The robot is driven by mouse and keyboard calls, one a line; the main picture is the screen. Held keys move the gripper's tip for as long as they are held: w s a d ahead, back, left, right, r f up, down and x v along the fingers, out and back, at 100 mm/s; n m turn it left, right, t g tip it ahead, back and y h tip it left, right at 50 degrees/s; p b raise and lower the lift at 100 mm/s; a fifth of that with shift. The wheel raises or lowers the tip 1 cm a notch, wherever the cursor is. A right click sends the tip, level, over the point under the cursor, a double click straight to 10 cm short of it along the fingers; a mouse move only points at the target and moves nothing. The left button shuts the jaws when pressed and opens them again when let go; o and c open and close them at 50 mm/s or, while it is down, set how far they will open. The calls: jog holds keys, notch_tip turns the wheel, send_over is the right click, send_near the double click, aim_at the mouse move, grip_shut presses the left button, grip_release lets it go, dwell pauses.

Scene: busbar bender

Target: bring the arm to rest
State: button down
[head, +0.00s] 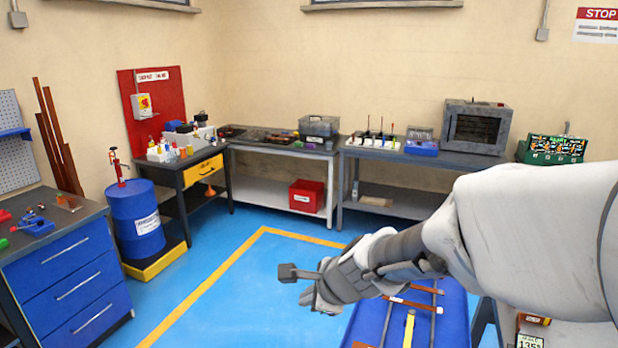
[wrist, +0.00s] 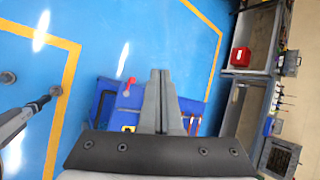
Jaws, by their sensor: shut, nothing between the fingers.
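My arm reaches in from the right edge of the head view, and my gripper (head: 318,299) is at its left end, held in the air over the floor. In the wrist view my gripper (wrist: 160,76) has its two fingers together, with nothing between them. Behind and below the arm in the head view is a blue work surface (head: 366,320) with copper-coloured bars and a yellow item on it. The arm hides part of that surface. In the wrist view, a blue surface with small tools (wrist: 108,105) lies below and beyond the fingers.
A blue drum (head: 135,215) stands on a yellow-edged base at left, near a blue drawer cabinet (head: 65,275). Benches line the back wall, with a red bin (head: 306,196) on a lower shelf and a dark oven-like box (head: 475,128) on top. The blue floor (head: 215,245) at centre left is clear.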

jog(key=s+d+r+n+h, duration=0.2)
jog(key=s+d+r+n, duration=0.1)
jog(key=s+d+n, duration=0.4)
jog(key=s+d+r+n+g+h, duration=0.1)
jog(key=s+d+r+n+h, duration=0.1)
jog(key=s+d+r+n, duration=0.2)
jog(key=s+d+n, duration=0.3)
jog(key=s+n, duration=0.4)
jog(key=s, duration=0.1)
jog(key=shift+s+d+r+n, duration=0.15)
jog(key=shift+s+r+n, duration=0.05)
jog(key=shift+s+n, duration=0.1)
